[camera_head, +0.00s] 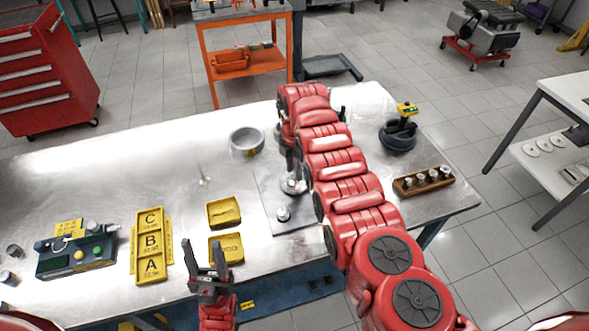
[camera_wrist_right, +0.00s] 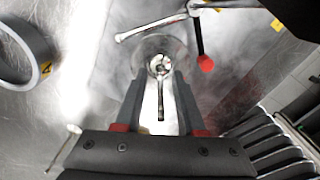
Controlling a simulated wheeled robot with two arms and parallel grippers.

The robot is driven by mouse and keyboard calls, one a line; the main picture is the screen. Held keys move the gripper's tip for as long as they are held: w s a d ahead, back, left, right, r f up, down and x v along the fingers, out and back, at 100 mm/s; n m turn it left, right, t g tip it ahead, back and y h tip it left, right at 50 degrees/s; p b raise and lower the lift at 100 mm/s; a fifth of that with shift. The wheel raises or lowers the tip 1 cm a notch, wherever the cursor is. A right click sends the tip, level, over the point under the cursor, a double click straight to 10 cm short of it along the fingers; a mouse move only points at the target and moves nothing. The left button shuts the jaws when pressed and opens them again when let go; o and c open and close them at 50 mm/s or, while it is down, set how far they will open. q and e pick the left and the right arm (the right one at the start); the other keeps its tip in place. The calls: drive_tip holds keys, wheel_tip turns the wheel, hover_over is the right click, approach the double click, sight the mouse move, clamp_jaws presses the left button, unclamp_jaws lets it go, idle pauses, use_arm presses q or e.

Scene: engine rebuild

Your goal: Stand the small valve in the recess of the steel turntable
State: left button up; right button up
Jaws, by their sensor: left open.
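The steel turntable (camera_wrist_right: 145,52) is a round bright disc below my right gripper; in the head view it sits on a grey plate (camera_head: 262,195), partly hidden by my right arm. My right gripper (camera_wrist_right: 161,78) points down over the turntable, its fingers on both sides of a thin dark stem (camera_wrist_right: 161,105). The stem looks like the small valve, with its round end near the fingertips at the turntable's middle. I cannot tell whether the fingers touch it or whether it rests in the recess. My left gripper (camera_head: 207,262) is open and empty near the table's front edge.
A grey ring (camera_head: 247,141) lies behind the plate, and a thin upright stem (camera_head: 203,179) stands left of it. A bar with a red knob (camera_wrist_right: 205,63) is close to the turntable.

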wheel_tip(320, 180, up, 8)
drive_tip(key=b, duration=0.3)
drive_tip(key=shift+d+r, duration=0.1)
drive_tip(key=shift+r, duration=0.15)
drive_tip(key=shift+r+p, duration=0.3)
drive_tip(key=shift+r, duration=1.3)
